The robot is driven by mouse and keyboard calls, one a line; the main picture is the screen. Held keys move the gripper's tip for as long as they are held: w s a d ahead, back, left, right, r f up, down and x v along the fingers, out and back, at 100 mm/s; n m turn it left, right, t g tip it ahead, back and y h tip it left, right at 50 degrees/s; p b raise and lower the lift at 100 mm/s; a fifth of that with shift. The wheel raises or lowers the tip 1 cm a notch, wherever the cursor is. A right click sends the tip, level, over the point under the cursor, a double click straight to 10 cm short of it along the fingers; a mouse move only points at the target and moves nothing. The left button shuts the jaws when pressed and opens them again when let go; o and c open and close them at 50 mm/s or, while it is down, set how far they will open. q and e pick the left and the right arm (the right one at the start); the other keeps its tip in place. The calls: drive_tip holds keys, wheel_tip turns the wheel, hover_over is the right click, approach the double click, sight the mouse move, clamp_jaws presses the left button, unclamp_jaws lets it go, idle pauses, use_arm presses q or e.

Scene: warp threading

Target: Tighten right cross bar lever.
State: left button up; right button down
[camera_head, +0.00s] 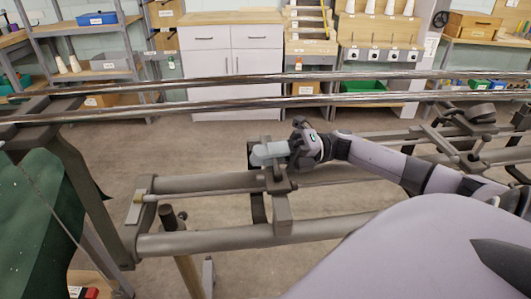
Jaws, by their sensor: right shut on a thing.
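My right gripper (293,149) is at the middle of the view, its arm coming in from the right. It is shut on a light grey rounded piece (268,153), which appears to be the cross bar lever. The gripper hides part of this piece, so its exact angle is hard to tell. The piece sits at the top of a dark metal cross bar (282,208) that spans two thick horizontal tubes of the frame. My left gripper is not in view.
Two shiny long rails (230,104) cross the view behind the gripper. The lower tube (215,241) and an end bracket (139,212) lie nearer. A green cloth (40,225) hangs at left. A white cabinet (232,65) and shelves stand behind.

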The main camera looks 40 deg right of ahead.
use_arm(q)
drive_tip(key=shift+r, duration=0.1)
use_arm(e)
drive_tip(key=shift+f, duration=0.1)
drive_tip(key=c, duration=1)
unclamp_jaws()
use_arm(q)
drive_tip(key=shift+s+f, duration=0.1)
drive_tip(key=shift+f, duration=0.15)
use_arm(e)
drive_tip(key=shift+s+f, duration=0.1)
drive_tip(key=shift+f, duration=0.05)
